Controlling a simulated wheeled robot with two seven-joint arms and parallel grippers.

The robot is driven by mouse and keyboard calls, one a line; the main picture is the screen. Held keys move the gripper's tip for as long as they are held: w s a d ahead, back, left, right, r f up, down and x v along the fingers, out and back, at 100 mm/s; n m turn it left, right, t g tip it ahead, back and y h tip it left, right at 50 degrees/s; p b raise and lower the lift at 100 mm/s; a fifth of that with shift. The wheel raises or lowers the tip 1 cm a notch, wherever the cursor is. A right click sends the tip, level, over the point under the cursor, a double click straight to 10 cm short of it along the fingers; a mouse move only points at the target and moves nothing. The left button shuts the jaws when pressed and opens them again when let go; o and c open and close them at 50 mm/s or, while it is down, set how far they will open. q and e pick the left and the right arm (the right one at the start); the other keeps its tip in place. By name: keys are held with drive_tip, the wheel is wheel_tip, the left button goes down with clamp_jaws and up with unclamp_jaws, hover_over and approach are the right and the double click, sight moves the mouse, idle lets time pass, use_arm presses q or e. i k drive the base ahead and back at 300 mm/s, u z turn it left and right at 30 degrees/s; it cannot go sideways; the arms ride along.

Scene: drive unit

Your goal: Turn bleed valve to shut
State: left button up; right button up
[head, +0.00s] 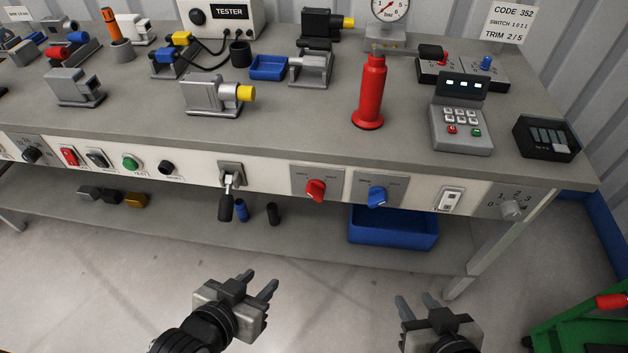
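Two valve-like knobs sit on the bench's front panel: a red knob (315,190) and, to its right, a blue knob (377,196). Each is on a grey plate with small lettering that I cannot read, so I cannot tell which is the bleed valve. Both handles look tilted. My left gripper (261,279) is open and empty, in front of the bench, below and left of the red knob. My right gripper (415,298) is open and empty, below and right of the blue knob. Neither gripper touches anything.
The panel also has a black-handled lever (226,205), a white rocker switch (449,201) and a grey rotary dial (512,209). A blue bin (393,232) stands on the lower shelf. A red cylinder (371,92) and keypad (461,128) stand on top. A green cart (580,325) is at lower right.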

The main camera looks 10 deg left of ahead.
sight(315, 187)
drive_tip(key=z, duration=1.7)
drive_tip(key=k, duration=1.05)
drive_tip(key=u, duration=1.55)
drive_tip(key=i, duration=0.85)
drive_tip(key=u, duration=0.1)
